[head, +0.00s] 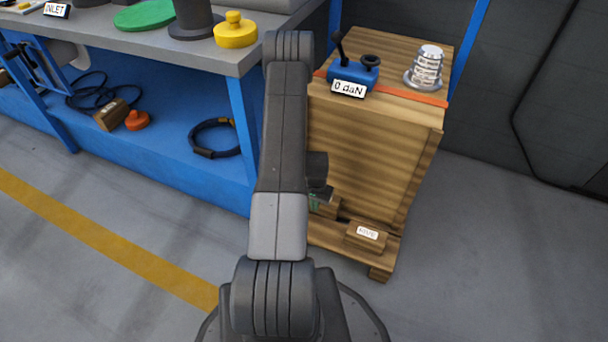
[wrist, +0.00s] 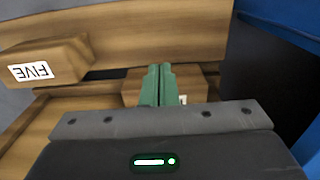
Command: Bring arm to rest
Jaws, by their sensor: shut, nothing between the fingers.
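My arm reaches up and away from the base in the middle of the head view, then bends down on its far side. My gripper shows in the wrist view (wrist: 159,72) with its two green fingers together and nothing between them. In the head view it is mostly hidden behind my arm, beside the lower front of the wooden crate (head: 365,160). A wooden block (wrist: 205,84) with a partly hidden white label lies just beyond the fingers. I cannot tell whether the fingers touch it.
A wooden block marked FIVE (wrist: 50,62) sits left of the fingers; it also shows in the head view (head: 366,236). A blue lever device (head: 352,75) and a silver flanged part (head: 427,68) stand on the crate. The blue workbench (head: 160,140) is left. Floor is clear at right.

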